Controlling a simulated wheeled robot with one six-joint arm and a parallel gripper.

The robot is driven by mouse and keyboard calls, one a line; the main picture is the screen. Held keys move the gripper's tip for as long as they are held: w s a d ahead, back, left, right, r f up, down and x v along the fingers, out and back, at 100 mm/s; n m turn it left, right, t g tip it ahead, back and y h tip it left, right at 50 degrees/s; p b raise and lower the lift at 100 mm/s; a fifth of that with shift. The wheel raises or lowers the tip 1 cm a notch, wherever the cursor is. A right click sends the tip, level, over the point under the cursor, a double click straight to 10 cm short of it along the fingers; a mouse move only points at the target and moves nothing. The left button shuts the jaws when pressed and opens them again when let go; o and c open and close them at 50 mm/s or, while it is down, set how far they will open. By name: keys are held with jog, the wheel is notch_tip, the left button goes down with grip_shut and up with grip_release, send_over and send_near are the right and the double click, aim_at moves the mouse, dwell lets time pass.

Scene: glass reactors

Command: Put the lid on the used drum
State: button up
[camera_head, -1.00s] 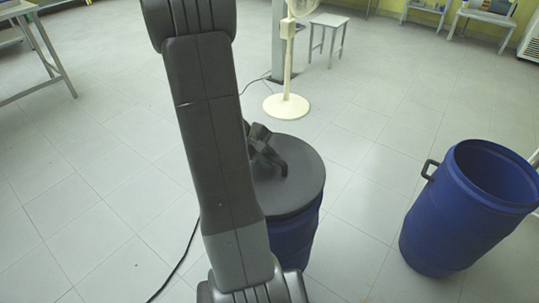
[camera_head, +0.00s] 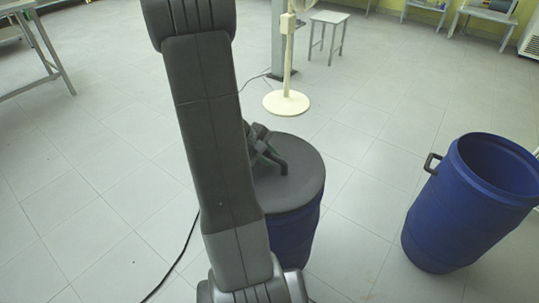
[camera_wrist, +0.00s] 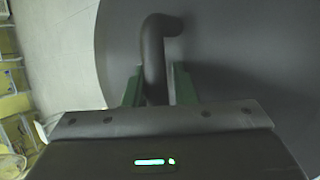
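The round dark grey lid (camera_head: 303,183) covers the top of a blue drum (camera_head: 292,243) in the middle of the head view. I cannot tell whether it touches the rim all round. In the wrist view the lid (camera_wrist: 240,60) fills the right side, and its bent handle (camera_wrist: 153,50) stands between my green fingers. My gripper (camera_wrist: 156,85) is shut on the handle, with a finger close on each side. In the head view my gripper (camera_head: 264,150) is at the lid's top, and my arm hides the left part of lid and drum.
A second blue drum (camera_head: 425,225), open on top with a dark side handle, stands at the right. A cream fan stand (camera_head: 287,102) and a small stool (camera_head: 329,20) are behind. A table (camera_head: 40,60) is at the far left. A black cable (camera_head: 180,258) lies on the floor.

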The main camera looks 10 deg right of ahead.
jog(key=shift+o, duration=1.2)
jog(key=shift+s+f, duration=0.15)
jog(key=shift+f, duration=0.2)
jog(key=p+v, duration=0.3)
jog(key=v, duration=1.1)
jog(key=shift+r+p, duration=0.25)
jog(key=shift+p, duration=0.1)
jog(key=shift+f, duration=0.1)
jog(key=b+x, duration=0.3)
jog(key=x, duration=1)
